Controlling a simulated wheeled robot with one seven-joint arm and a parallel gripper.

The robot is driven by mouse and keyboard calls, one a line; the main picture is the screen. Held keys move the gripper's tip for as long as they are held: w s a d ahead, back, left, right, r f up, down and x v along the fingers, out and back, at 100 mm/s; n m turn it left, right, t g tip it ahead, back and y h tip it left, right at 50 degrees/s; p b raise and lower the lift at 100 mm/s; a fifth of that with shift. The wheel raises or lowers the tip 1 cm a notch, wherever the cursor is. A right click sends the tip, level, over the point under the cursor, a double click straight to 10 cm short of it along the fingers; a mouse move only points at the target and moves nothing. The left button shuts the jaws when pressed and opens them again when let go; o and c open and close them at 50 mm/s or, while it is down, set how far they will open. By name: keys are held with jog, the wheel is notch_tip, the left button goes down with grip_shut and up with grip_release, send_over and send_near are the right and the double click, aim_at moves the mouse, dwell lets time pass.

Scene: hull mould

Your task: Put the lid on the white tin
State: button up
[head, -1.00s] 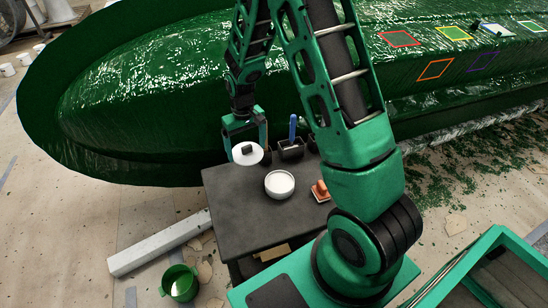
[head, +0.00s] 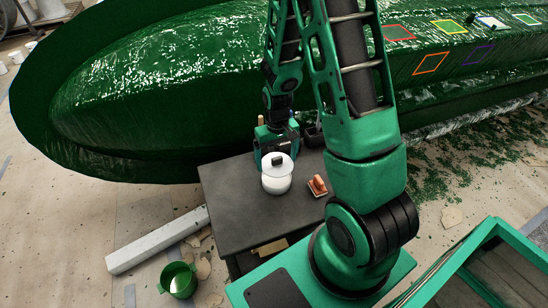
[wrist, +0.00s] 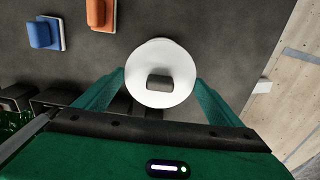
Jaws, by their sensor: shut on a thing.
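The white lid (head: 283,165) with its black knob is between the fingers of my gripper (head: 277,157), which is shut on it. The white tin (head: 276,186) stands upright on the dark table, directly below the lid. In the head view the lid overlaps the tin's top and hides its opening; I cannot tell whether it rests on the rim or hangs just above. In the wrist view the lid (wrist: 158,98) lies level between the two green fingers, with a sliver of white tin (wrist: 157,43) showing beyond its far edge.
An orange block (head: 317,186) lies on the dark table (head: 235,218) right of the tin. A blue block (wrist: 43,33) shows in the wrist view. Dark open boxes (wrist: 55,98) stand near the table's back edge. The green hull mould (head: 160,110) rises behind. The table's front left is clear.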

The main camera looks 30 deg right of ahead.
jog(key=shift+f, duration=3.15)
jog(key=o, duration=0.8)
notch_tip(320, 180, up, 11)
jog(key=shift+f, duration=0.15)
